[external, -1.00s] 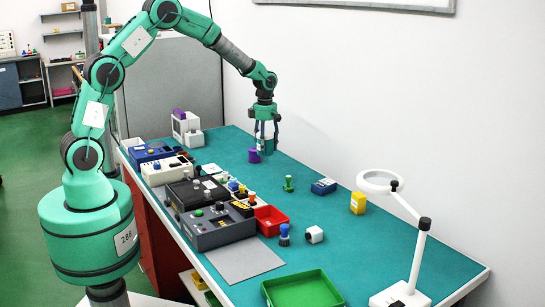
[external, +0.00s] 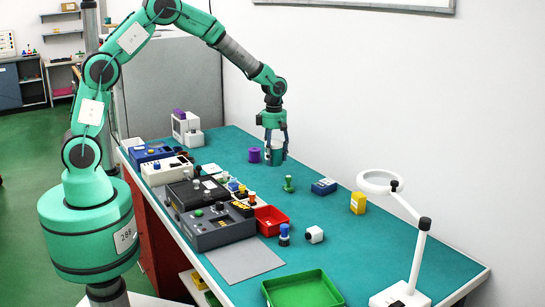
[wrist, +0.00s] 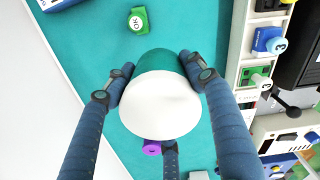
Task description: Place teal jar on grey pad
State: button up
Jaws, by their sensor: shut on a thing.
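The teal jar with a white lid (wrist: 160,103) is between the fingers of my gripper (wrist: 160,88) in the wrist view. The jar also shows between the fingers (external: 274,155) in the external view, over the far part of the teal table. My gripper is shut on the jar, which looks upright. The gap between the jar's base and the table is hard to judge. The grey pad (external: 245,261) lies flat at the table's near left edge, in front of the grey control box. It is empty, and well apart from my gripper, toward the camera.
A purple spool (external: 254,155) stands just left of my gripper, and a green stamp (external: 289,184) to its right. Control boxes (external: 215,230) line the left edge. A red bin (external: 270,221), blue-topped item (external: 284,235) and green tray (external: 304,289) stand near the pad.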

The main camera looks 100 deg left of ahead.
jog(key=w+d+m, duration=0.3)
jog(key=w+d, duration=0.2)
jog(key=d, duration=0.6)
jog(key=m+p, duration=0.5)
jog(key=m, duration=0.4)
send_over(244, 258)
jog(key=shift+d+r, duration=0.1)
jog(key=shift+r, duration=0.15)
jog(key=shift+f+b, duration=0.6)
jog(key=shift+f, duration=2.5)
jog(key=shift+f, duration=1.9)
jog(key=shift+f+b, duration=0.1)
jog(key=shift+b, duration=0.2)
